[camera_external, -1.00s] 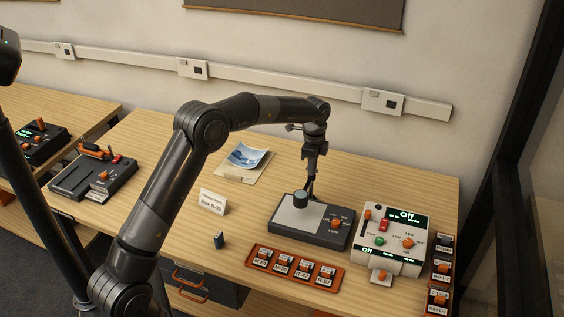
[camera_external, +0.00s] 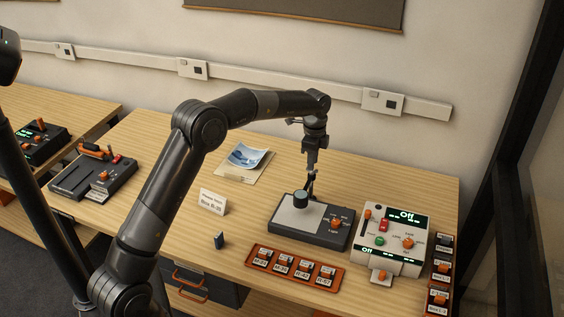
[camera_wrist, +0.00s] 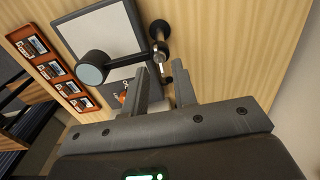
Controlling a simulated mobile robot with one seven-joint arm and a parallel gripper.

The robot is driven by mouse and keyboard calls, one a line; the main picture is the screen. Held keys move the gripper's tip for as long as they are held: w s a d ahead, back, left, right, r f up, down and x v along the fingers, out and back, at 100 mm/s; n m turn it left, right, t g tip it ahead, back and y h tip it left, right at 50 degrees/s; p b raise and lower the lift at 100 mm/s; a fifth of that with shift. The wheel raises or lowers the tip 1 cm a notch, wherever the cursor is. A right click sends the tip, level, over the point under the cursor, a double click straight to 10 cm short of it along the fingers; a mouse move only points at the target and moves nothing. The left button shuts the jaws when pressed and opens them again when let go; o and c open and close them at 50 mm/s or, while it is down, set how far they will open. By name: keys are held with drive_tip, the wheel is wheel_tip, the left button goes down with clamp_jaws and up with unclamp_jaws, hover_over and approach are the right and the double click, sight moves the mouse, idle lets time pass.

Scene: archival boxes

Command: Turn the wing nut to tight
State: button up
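A grey device with a white plate (camera_wrist: 103,30) lies on the wooden table; it also shows in the external view (camera_external: 291,218). A dark round head (camera_wrist: 92,68) hangs over the plate on an arm from a post. At the post is a small metal joint (camera_wrist: 160,54), which may be the wing nut; its wings are too small to make out. My gripper (camera_wrist: 162,72) points down at this joint with its fingers apart, one on each side of a small dark part below it. I cannot tell whether either finger touches. The external view shows my gripper (camera_external: 311,190) behind the round head.
An orange knob (camera_external: 336,224) sits on the device's right side. A white control box (camera_external: 391,240) reading "Off" stands close on the right. An orange tray (camera_external: 252,258) with labelled pieces lies in front. A card (camera_external: 213,201) and a blue print (camera_external: 248,156) are left, with bare table between.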

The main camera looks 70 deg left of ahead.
sight(312, 173)
wheel_tip(312, 173, up, 8)
drive_tip(key=shift+r, duration=0.2)
drive_tip(key=s+d+r+n+t+y, duration=0.1)
drive_tip(key=s+d+r+n, duration=0.1)
drive_tip(key=s+d+r, duration=0.55)
drive_tip(key=s+d+r+n+t, duration=0.2)
drive_tip(key=s+d+r, duration=0.3)
drive_tip(key=s+d, duration=0.5)
drive_tip(key=s+d+f+n+t, duration=0.1)
drive_tip(key=s+d+f, duration=0.1)
drive_tip(key=s, duration=0.5)
drive_tip(key=s+d+f+n, duration=0.2)
drive_tip(key=s+d, duration=0.3)
drive_tip(key=s, duration=0.3)
drive_tip(key=s+d+f+n+t+h, duration=0.1)
drive_tip(key=s+d+f+n, duration=0.1)
drive_tip(key=s, duration=0.5)
drive_tip(key=shift+s+d+f+t, duration=0.15)
drive_tip(key=shift+d+f+t, duration=0.15)
drive_tip(key=shift+d+f, duration=0.35)
